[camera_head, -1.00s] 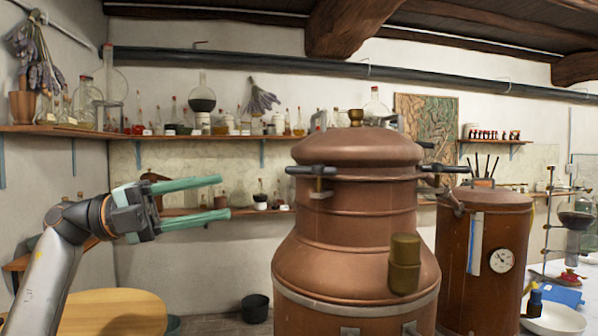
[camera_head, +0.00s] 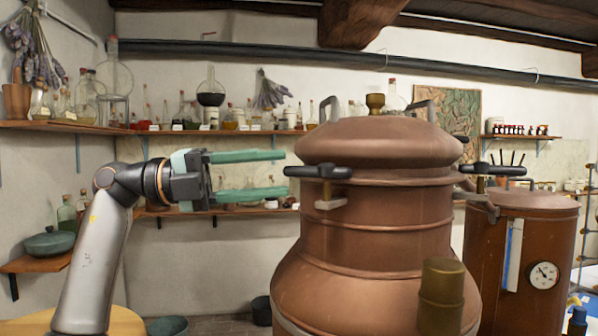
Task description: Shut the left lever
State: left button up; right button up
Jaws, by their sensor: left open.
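The left lever (camera_head: 318,172) is a black bar with a clamp below it, on the left side of the neck of the big copper still (camera_head: 375,235). It sticks out level to the left. My left gripper (camera_head: 285,173) is open, with two green fingers pointing right, one above the other. I cannot tell the gap in depth. Nothing is between the fingers. A similar right lever (camera_head: 492,169) sits on the still's right side. My right gripper is not in view.
A second copper vessel (camera_head: 520,250) with a dial gauge stands at the right. Shelves (camera_head: 250,132) with bottles line the back wall. A round wooden table top (camera_head: 125,322) is at the lower left.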

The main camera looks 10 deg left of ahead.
aim_at(284, 173)
pick_arm(q)
jog(key=shift+x, duration=2.3)
jog(key=shift+c, duration=0.2)
grip_shut()
